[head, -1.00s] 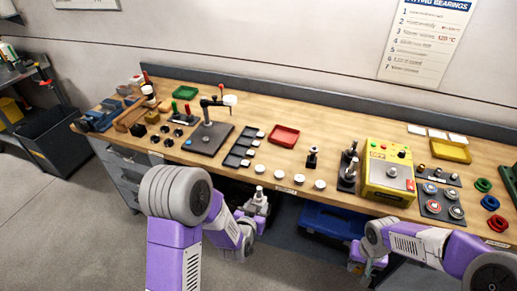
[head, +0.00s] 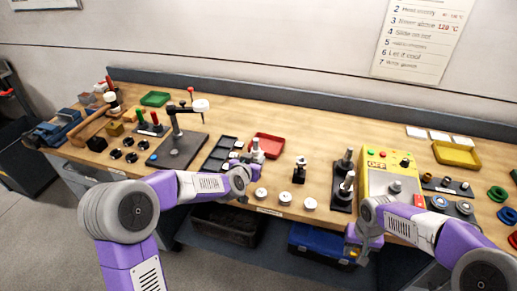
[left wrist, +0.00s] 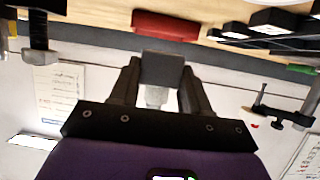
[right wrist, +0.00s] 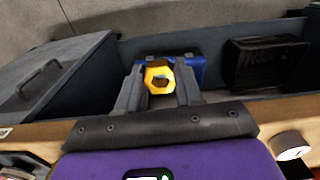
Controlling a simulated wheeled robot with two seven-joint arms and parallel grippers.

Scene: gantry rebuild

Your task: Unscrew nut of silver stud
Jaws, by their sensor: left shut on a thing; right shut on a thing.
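My left gripper (head: 250,164) is shut on a dark grey block (left wrist: 162,70) with a pale silver stud (left wrist: 156,97) on it. In the head view the silver stud (head: 257,145) points up in front of the red tray, above the bench. My right gripper (head: 360,244) is shut on a yellow ring-shaped nut (right wrist: 158,77) with an open hole. It is held low at the bench's front edge. The nut and the stud are well apart. The fingers hide part of both held things.
A black stand (head: 342,196) with silver posts stands beside the yellow control box (head: 385,163). A small black piece with a silver top (head: 299,170) and several white discs are in front of the red tray (head: 268,143). A blue bin (right wrist: 190,68) sits below the bench.

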